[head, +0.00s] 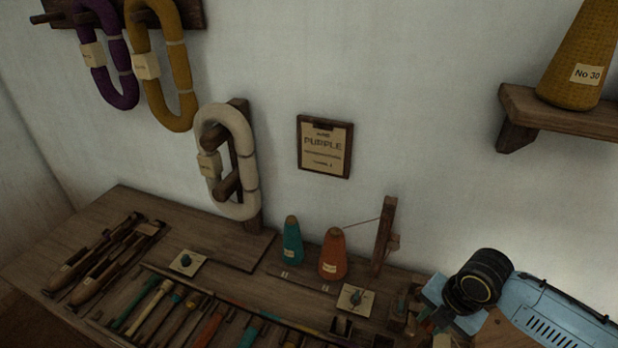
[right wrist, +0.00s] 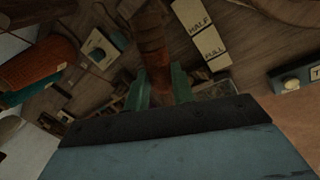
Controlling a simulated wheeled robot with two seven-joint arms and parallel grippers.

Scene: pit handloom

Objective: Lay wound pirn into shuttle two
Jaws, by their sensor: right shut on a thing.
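My right gripper (head: 432,322) is low at the right of the head view, by the bench's right end. In the right wrist view its green fingers (right wrist: 158,88) are shut on a reddish-brown, rod-like piece (right wrist: 152,45). It may be the pirn; its far end is cut off by the frame. Wooden shuttles (head: 92,268) lie side by side at the bench's left end, far from this gripper; I cannot tell which is shuttle two. Several coloured pirns (head: 150,304) lie in a tray at the bench's front. My left gripper is not in view.
A teal cone (head: 292,245) and an orange cone (head: 333,258) stand at the back of the bench, beside a wooden post (head: 384,238). Small knob plates (head: 188,262) sit on the top. A HALF/FULL label (right wrist: 203,35) lies near the right gripper. Yarn hanks hang above.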

